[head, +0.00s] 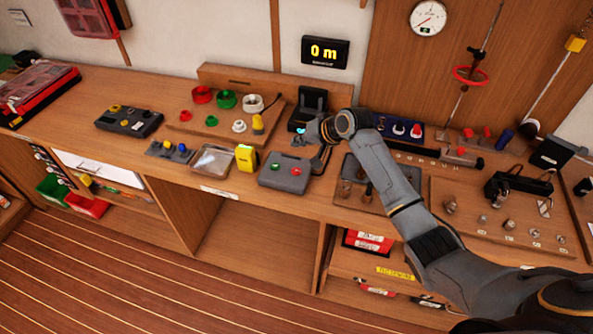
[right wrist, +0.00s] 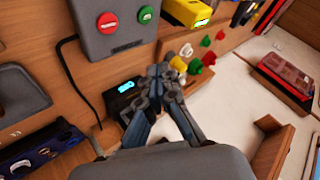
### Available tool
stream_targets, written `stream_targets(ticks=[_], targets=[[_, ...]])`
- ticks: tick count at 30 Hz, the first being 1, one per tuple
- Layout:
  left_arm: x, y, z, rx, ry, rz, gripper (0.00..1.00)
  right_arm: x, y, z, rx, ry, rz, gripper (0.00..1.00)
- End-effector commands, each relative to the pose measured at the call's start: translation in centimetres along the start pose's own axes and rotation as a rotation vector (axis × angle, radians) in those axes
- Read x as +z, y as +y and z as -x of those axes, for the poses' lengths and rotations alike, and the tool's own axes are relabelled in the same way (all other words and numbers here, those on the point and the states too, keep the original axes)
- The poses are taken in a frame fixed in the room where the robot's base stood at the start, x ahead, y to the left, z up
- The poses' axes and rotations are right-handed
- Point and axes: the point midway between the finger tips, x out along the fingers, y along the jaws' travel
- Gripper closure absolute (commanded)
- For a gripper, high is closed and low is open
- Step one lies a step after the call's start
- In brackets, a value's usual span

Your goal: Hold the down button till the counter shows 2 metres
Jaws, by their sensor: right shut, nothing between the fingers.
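The wall counter (head: 325,52) reads "0 m" in yellow digits on black. A grey control box (head: 285,182) lies near the bench's front edge, with a green button (head: 276,167) and a red button (head: 297,171). I cannot read which is down. In the right wrist view the red button (right wrist: 106,22) and green button (right wrist: 146,14) show at the top, unpressed by any finger. My right gripper (head: 314,132) is above the bench behind the box, apart from the buttons. In its wrist view, its fingers (right wrist: 165,75) are together and empty. My left gripper is out of view.
A black device with a cyan display (right wrist: 124,88) is close by the right fingers. A yellow gadget (head: 246,157) and a clear tray (head: 212,160) lie left of the box. A dark tray (head: 372,200) lies to its right. A black cable runs from the box.

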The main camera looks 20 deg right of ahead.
Motion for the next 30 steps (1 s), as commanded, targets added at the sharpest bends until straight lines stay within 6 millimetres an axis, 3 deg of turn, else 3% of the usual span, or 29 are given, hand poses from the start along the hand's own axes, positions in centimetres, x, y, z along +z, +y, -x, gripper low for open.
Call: stream_targets(ticks=[17, 30], targets=[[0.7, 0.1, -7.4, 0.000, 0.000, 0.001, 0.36, 3.5, 3.5, -4.7, 0.001, 0.000, 0.001, 1.00], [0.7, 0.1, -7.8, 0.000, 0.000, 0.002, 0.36, 4.4, 4.4, -6.0, 0.000, 0.000, 0.001, 1.00]])
